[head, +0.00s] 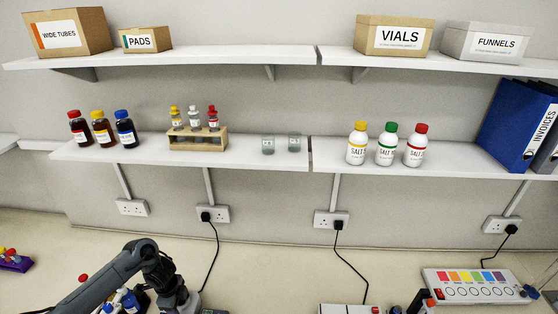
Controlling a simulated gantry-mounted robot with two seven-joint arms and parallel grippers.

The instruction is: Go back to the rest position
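My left arm comes in at the lower left and bends down past the bottom edge. Its gripper is below the picture, so I cannot see its fingers or whether it holds anything. Behind and beside my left arm, several small bottles with blue and red caps (130,300) stand on the bench (270,270), partly hidden by the arm.
A white panel with coloured squares and knobs (475,285) lies at the right. A purple rack (14,262) stands far left. Two wall shelves carry boxes, bottles, a wooden vial rack (198,140) and blue binders (515,125). Black cables hang from sockets. The middle bench is mostly clear.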

